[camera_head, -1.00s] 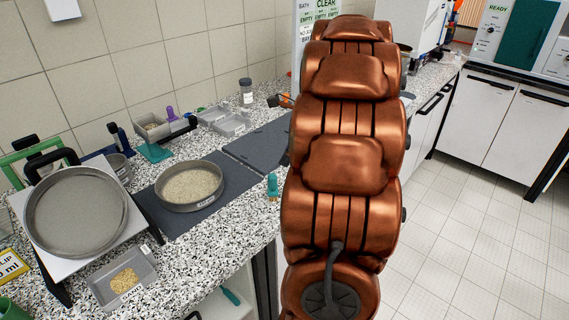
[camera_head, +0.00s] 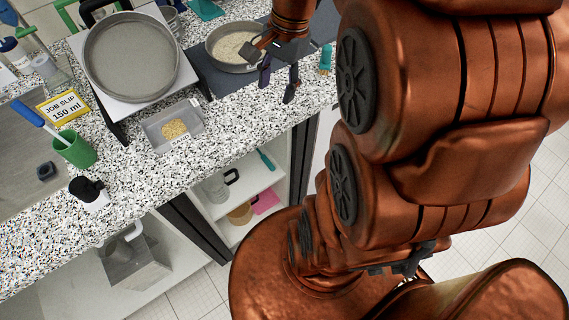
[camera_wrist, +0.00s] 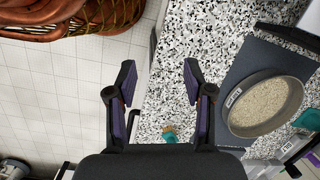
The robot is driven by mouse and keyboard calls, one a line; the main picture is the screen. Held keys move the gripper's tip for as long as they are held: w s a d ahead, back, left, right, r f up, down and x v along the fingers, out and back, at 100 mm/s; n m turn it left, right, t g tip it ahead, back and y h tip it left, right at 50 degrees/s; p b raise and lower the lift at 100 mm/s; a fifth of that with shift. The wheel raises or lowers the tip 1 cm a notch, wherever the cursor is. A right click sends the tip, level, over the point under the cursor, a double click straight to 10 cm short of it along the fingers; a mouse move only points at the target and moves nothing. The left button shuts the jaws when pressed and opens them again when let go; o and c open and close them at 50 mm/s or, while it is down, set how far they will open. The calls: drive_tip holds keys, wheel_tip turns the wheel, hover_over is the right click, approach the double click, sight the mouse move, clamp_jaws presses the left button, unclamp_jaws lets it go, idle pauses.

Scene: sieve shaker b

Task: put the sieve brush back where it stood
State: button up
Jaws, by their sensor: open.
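A small teal brush-like item (camera_head: 325,58) stands on the speckled counter near its front edge, right of the grain-filled sieve (camera_head: 233,46). My gripper (camera_head: 277,88) is open and empty, in front of the sieve. In the wrist view its fingers (camera_wrist: 160,82) are spread over the counter edge, with nothing between their tips.
A large empty sieve (camera_head: 132,58) rests on a white stand. A grey tray (camera_head: 172,128) of grain, a yellow job slip sign (camera_head: 62,106) and a green cup (camera_head: 75,150) with a blue-handled tool stand left. Another teal item (camera_head: 265,159) lies on the shelf below.

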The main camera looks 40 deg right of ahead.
drive_tip(key=s+a+f+n+g+h, duration=0.1)
drive_tip(key=s+a+f+n, duration=0.1)
drive_tip(key=s+a+n, duration=0.2)
drive_tip(key=s+a+f+n+g+h, duration=0.1)
drive_tip(key=s+a+n, duration=0.4)
drive_tip(key=s+n, duration=0.5)
drive_tip(key=shift+s+f+n, duration=0.2)
drive_tip(key=shift+f+n, duration=0.2)
drive_tip(key=shift+f, duration=0.15)
